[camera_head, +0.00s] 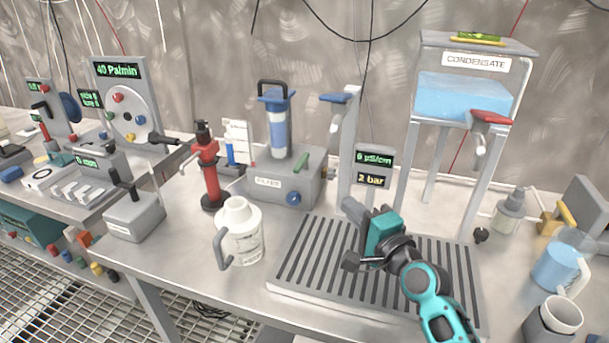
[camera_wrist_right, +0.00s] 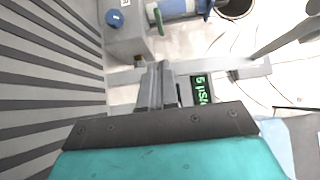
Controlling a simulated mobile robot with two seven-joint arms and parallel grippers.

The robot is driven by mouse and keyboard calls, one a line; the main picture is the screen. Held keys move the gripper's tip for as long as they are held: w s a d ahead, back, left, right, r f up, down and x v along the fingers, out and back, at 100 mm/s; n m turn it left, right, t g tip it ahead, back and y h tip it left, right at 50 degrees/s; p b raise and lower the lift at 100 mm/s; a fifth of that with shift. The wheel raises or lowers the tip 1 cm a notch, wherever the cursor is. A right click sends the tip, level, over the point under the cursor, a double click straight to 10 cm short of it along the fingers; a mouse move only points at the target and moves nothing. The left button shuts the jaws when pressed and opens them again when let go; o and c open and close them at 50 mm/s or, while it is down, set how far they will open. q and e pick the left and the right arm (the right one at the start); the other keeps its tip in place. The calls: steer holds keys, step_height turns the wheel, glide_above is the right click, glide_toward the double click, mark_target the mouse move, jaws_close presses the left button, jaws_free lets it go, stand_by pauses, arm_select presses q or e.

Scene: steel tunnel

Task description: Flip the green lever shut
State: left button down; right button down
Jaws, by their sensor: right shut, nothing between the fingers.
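The green lever (camera_head: 301,161) is a short handle on the front right of the grey filter unit (camera_head: 258,182). It stands slanted up to the right, above a blue knob (camera_head: 293,198). In the right wrist view, the green lever (camera_wrist_right: 155,16) shows at the top, on the edge of the filter unit (camera_wrist_right: 128,38). My right gripper (camera_head: 350,206) is shut and empty above the slatted drain tray, to the right of the lever and apart from it. Its closed fingers (camera_wrist_right: 158,75) point toward the filter unit. My left gripper is not in view.
A display post (camera_head: 374,166) stands just behind my right gripper. A blue-handled tap (camera_head: 338,98) rises beside the filter unit. A white jug (camera_head: 240,232) stands in front of it on the left, near a red stand (camera_head: 208,170). The slatted tray (camera_head: 312,258) is otherwise clear.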

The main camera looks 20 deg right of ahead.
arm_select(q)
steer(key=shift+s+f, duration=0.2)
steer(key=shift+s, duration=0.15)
arm_select(e)
steer(key=shift+s, duration=0.1)
glide_toward(300, 170)
steer(key=w+d, duration=0.2)
steer(key=w, duration=0.2)
steer(key=shift+w+a+f+b, duration=0.15)
steer(key=shift+w+a, duration=0.15)
steer(key=shift+a, duration=0.15)
steer(key=shift+w+a+b, duration=0.15)
steer(key=shift+w+a, duration=0.15)
steer(key=shift+a, duration=0.2)
steer(key=shift+w+a, duration=0.35)
steer(key=shift+a, duration=0.2)
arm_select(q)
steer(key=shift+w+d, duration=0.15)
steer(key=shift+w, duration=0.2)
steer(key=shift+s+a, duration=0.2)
arm_select(e)
steer(key=shift+w+a, duration=0.1)
steer(key=shift+a, duration=0.3)
